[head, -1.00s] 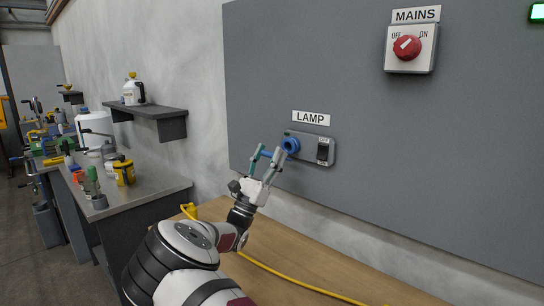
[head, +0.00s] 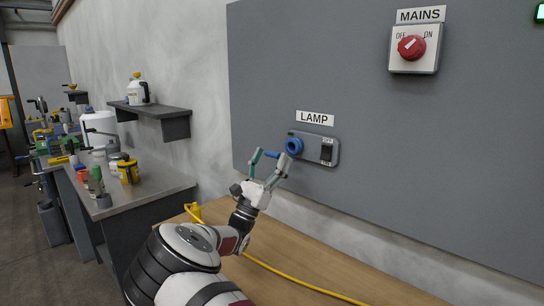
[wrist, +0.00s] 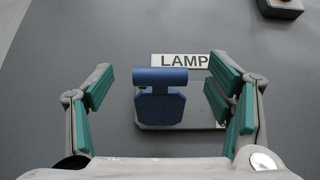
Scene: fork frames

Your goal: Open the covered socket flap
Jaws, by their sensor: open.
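The blue socket (head: 294,146) sits on a grey plate on the wall panel, under a LAMP label. Its blue flap (head: 272,155) stands out from the socket towards my gripper. In the wrist view the flap (wrist: 160,104) shows a crosswise bar at its top edge and hides the socket opening behind it. In the wrist view the gripper (wrist: 163,84) shows gaps between both fingers and the flap.
A dark switch (head: 326,151) sits right of the socket on the same plate. The red MAINS knob (head: 411,47) is higher on the right. A yellow cable (head: 285,275) lies on the wooden bench (head: 330,270) below. A shelf (head: 150,108) and cluttered workbench stand left.

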